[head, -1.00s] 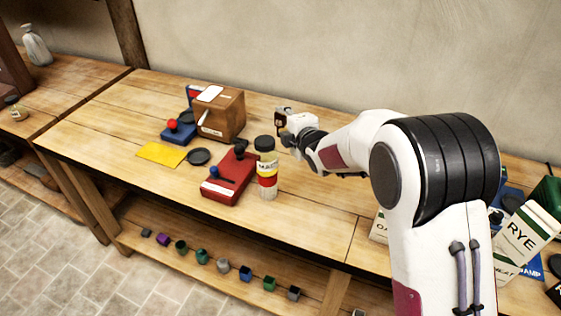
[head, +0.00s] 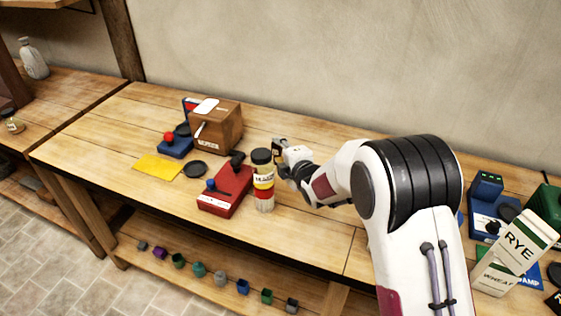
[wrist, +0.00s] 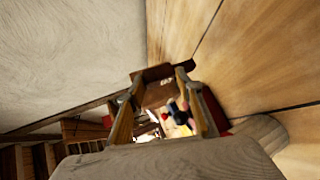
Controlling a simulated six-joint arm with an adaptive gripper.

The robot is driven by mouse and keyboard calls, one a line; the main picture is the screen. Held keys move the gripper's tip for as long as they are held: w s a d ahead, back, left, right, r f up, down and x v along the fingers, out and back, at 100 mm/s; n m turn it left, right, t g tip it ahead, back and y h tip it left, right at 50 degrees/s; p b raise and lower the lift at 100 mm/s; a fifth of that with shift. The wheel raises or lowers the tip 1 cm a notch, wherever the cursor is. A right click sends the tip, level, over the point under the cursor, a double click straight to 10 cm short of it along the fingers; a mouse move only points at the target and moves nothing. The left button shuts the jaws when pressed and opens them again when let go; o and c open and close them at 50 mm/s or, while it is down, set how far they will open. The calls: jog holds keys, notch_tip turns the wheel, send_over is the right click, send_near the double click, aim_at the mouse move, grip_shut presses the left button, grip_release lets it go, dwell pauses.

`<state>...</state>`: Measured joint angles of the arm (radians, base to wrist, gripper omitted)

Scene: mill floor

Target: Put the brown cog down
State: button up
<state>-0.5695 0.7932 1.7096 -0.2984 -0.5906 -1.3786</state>
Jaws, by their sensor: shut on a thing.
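In the head view the cog is too small and too hidden by the fingers to make out. I cannot tell whether it touches the bench.
The jar (head: 263,181) and a red device (head: 226,189) stand close left of my gripper. A wooden box (head: 217,129), a black disc (head: 195,170) and a yellow sheet (head: 157,167) lie farther left. Cartons (head: 519,239) crowd the right. Bare bench (head: 320,225) shows in front.

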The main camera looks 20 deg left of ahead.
jog(key=shift+f, duration=1.85)
jog(key=shift+f, duration=0.15)
jog(key=o, duration=0.9)
jog(key=shift+v, duration=6.05)
jog(key=shift+a, duration=0.1)
jog(key=shift+r, duration=0.25)
